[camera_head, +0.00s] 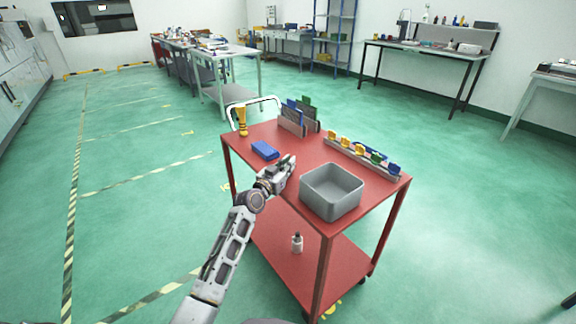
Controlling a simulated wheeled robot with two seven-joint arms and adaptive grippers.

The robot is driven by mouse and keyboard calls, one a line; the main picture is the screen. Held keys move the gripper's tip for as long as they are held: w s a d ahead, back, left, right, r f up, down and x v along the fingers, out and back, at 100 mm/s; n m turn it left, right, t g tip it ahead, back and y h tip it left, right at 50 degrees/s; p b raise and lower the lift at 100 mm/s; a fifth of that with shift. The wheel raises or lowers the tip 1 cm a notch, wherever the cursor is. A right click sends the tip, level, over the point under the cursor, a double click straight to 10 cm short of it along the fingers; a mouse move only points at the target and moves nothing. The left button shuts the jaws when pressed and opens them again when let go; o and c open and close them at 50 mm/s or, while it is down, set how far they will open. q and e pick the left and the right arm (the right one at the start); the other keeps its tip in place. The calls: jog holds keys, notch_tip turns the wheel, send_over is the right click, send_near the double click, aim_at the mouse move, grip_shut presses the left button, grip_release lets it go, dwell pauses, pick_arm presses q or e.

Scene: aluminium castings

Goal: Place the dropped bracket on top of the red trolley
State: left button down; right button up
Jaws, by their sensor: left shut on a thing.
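The red trolley (282,150) stands in front of me, with a red top and a lower red shelf. My left gripper (287,167) is over the near left edge of the top, between the blue box and the grey bin. It is shut on a small grey piece, which I take to be the bracket. The piece blends with the grey fingers, so its shape is hard to make out. I cannot tell whether it touches the trolley top. My right gripper is not in view.
On the trolley top are a blue box (265,150), a grey bin (332,190), a yellow tool (242,121), upright blue and green panels (298,116) and a rack of coloured clips (362,155). A white bottle (297,243) stands on the lower shelf. The middle of the top is bare.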

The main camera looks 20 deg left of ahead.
pick_arm(q)
jog(key=shift+f, duration=0.1)
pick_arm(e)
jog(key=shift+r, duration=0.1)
pick_arm(q)
jog(key=c, duration=1.5)
grip_release()
jog(key=shift+c, duration=0.2)
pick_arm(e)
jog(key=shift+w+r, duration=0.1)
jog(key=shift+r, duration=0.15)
